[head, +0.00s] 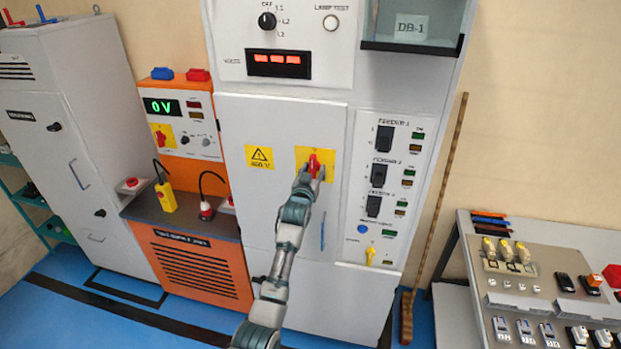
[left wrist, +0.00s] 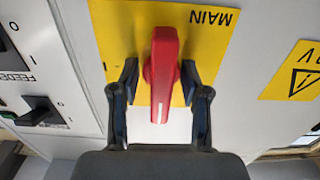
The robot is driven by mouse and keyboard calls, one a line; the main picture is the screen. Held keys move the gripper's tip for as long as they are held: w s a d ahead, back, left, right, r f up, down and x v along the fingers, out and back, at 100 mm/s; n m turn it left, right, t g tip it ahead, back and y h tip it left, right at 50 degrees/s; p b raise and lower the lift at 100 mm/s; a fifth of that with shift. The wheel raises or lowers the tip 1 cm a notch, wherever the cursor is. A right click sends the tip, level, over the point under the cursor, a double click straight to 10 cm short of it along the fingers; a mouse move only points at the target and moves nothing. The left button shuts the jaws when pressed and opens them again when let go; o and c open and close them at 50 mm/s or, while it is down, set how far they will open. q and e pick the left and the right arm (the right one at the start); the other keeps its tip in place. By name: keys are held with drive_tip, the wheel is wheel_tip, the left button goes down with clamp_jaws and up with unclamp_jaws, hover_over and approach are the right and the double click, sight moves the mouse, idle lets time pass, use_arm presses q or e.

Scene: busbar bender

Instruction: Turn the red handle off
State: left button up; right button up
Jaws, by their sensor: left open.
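The red handle (head: 314,160) sits on a yellow plate (head: 301,153) on the white door of the middle cabinet. In the left wrist view the red handle (left wrist: 163,65) lies lengthwise up and down the picture, on the yellow plate marked MAIN, whose lettering appears upside down. My left gripper (head: 311,174) is at the handle in the head view and partly covers it. In the left wrist view its open fingers (left wrist: 160,82) stand on either side of the handle, with a visible gap on both sides. My right gripper is not in view.
A yellow warning label (head: 259,157) is left of the handle. A feeder panel (head: 383,180) with black switches is to its right. An orange test unit (head: 185,120) stands left, and a sloped component bench (head: 540,270) stands right. Blue floor shows between them.

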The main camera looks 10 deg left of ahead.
use_arm(q)
drive_tip(key=s, duration=1.2)
drive_tip(key=shift+a, duration=0.25)
drive_tip(key=shift+w+f, duration=0.1)
